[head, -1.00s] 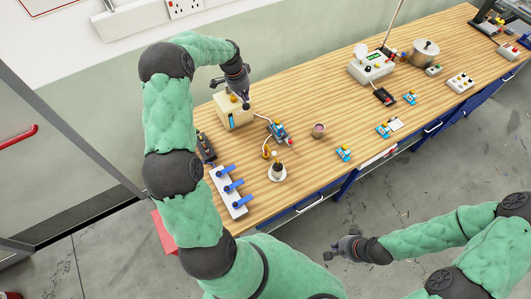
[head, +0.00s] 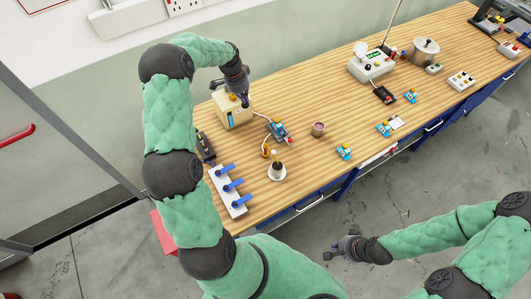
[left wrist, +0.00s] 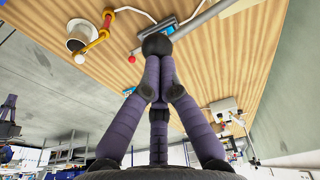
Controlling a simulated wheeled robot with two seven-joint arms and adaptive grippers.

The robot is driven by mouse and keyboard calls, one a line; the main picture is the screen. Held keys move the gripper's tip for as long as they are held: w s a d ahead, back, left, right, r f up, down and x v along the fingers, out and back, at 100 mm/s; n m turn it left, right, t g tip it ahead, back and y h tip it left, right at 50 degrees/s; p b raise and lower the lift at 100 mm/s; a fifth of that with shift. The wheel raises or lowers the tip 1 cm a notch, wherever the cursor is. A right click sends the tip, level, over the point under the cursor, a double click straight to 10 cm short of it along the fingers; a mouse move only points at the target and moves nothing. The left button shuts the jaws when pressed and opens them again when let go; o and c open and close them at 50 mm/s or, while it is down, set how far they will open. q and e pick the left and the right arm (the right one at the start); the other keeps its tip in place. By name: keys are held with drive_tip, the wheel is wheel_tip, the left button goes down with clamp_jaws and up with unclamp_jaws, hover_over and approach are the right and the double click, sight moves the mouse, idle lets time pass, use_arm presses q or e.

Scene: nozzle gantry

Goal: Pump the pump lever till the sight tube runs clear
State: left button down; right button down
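The pump is a beige box (head: 236,111) with a narrow blue strip, the sight tube (head: 230,120), on its front; how clear it runs is too small to tell. My left gripper (head: 244,100) is at the top right of the box. In the left wrist view, the fingers close together at the dark knob (left wrist: 156,44) of the grey pump lever (left wrist: 212,21); they appear shut on it. My right gripper (head: 340,246) hangs empty and open off the table's front.
A white block with blue levers (head: 230,188) lies at the left end. A small mug (head: 318,129) stands to the right. Bare wood lies between the mug and the white instrument (head: 370,66).

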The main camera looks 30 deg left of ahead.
use_arm(q)
wheel_tip(320, 180, down, 10)
drive_tip(key=b, duration=0.6)
drive_tip(key=shift+b, duration=0.4)
idle(0.4)
drive_tip(key=shift+r+p, duration=2.9)
drive_tip(key=shift+r, duration=3.05)
drive_tip(key=shift+f, duration=0.1)
wheel_tip(320, 180, down, 12)
drive_tip(key=b, duration=0.8)
drive_tip(key=shift+r, duration=0.2)
drive_tip(key=shift+r+p, duration=3.05)
drive_tip(key=shift+r, duration=2.85)
